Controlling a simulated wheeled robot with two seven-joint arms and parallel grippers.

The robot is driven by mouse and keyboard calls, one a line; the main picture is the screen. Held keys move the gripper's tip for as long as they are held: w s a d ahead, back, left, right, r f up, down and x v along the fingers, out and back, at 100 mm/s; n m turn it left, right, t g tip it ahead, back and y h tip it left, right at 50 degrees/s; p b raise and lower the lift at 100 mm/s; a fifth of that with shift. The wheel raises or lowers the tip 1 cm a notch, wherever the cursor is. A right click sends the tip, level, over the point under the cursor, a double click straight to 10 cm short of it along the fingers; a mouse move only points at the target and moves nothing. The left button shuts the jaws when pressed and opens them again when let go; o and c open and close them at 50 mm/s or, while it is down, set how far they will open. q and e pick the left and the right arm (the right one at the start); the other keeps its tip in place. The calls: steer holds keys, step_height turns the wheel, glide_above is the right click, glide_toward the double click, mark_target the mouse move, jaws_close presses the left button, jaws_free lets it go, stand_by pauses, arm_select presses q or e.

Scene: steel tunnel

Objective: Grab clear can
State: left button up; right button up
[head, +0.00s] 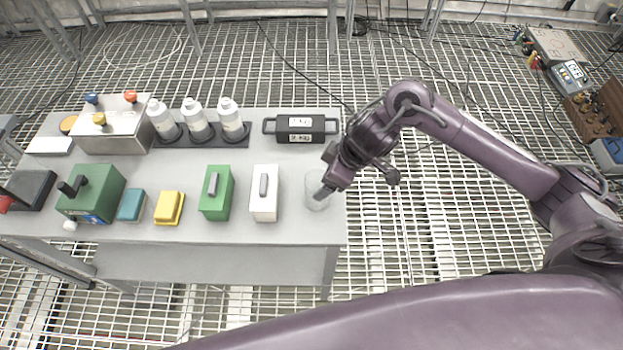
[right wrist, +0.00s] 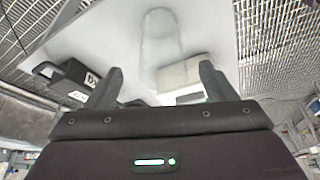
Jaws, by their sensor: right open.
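The clear can (head: 317,190) stands upright near the right end of the grey table (head: 290,234). It is see-through and partly hidden behind my right gripper in the head view. In the right wrist view the clear can (right wrist: 158,38) shows faintly beyond the fingers, roughly midway between them. My right gripper (head: 326,190) is at the can's upper right in the head view; its two fingers (right wrist: 162,85) are spread apart with nothing held between them. I cannot tell whether a finger touches the can. My left gripper is not in view.
A white box with a handle (head: 264,194) stands just left of the can, and a green one (head: 216,193) beyond it. A black weight (head: 300,128) lies behind. Several white bottles (head: 198,120) stand on a dark tray. The table's right edge is close to the can.

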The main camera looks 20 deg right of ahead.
mark_target(317, 188)
steer(key=x, duration=0.6)
steer(key=shift+s+a+f, duration=0.1)
steer(key=shift+a+f, duration=0.05)
steer(key=shift+f, duration=0.4)
steer(key=shift+a+f, duration=0.1)
steer(key=shift+f, duration=0.05)
steer(key=c, duration=1.1)
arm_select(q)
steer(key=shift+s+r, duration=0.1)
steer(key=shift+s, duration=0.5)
arm_select(e)
steer(key=shift+o, duration=0.2)
